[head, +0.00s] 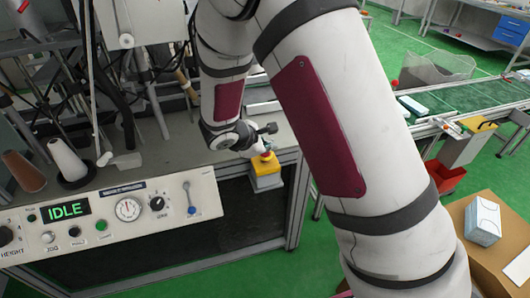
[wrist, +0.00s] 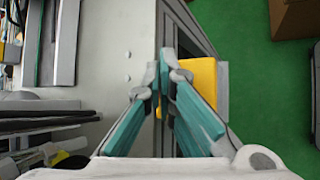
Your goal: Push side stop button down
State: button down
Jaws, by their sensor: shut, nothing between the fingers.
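My gripper (head: 263,149) is shut and empty, fingers pointing down, right over the button. In the wrist view its teal fingers (wrist: 168,58) meet at the tips. I cannot tell whether the tips touch the button.
The machine's control panel (head: 120,218) has a green IDLE display (head: 66,210), a gauge and several knobs. Thread cones (head: 66,160) stand at the left. A conveyor (head: 450,105) and a cardboard box (head: 505,235) are at the right. Green floor is open right of the machine.

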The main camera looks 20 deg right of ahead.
aim_at(267, 154)
dwell(0.4)
jog(key=shift+r+p, duration=0.4)
jog(key=shift+r, duration=0.35)
jog(key=shift+r+p, duration=1.4)
jog(key=shift+r, duration=1.1)
